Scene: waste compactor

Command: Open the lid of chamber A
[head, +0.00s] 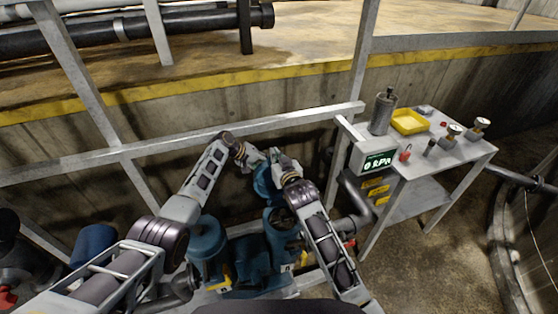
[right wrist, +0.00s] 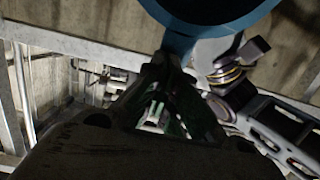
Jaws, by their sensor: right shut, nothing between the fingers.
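The teal compactor (head: 250,262) stands low in front of me with two round chambers. The left chamber (head: 207,240) has its top covered. The right chamber (head: 281,226) shows a dark top, and a teal round lid (head: 264,184) stands tilted up behind it. Which chamber is A I cannot read for sure. My right gripper (head: 283,161) is shut and empty beside the raised lid's upper edge. In the right wrist view, the lid's teal rim (right wrist: 172,42) is just beyond the fingers. My left gripper (head: 249,157) is close by on the left; its fingers are too small to judge.
A metal railing (head: 220,132) runs across behind the compactor. To the right stands a grey table (head: 455,150) with a yellow tray (head: 409,122), a grey cylinder (head: 382,112) and gauges. A green-lit display (head: 379,160) is at its left end. Floor at the lower right is clear.

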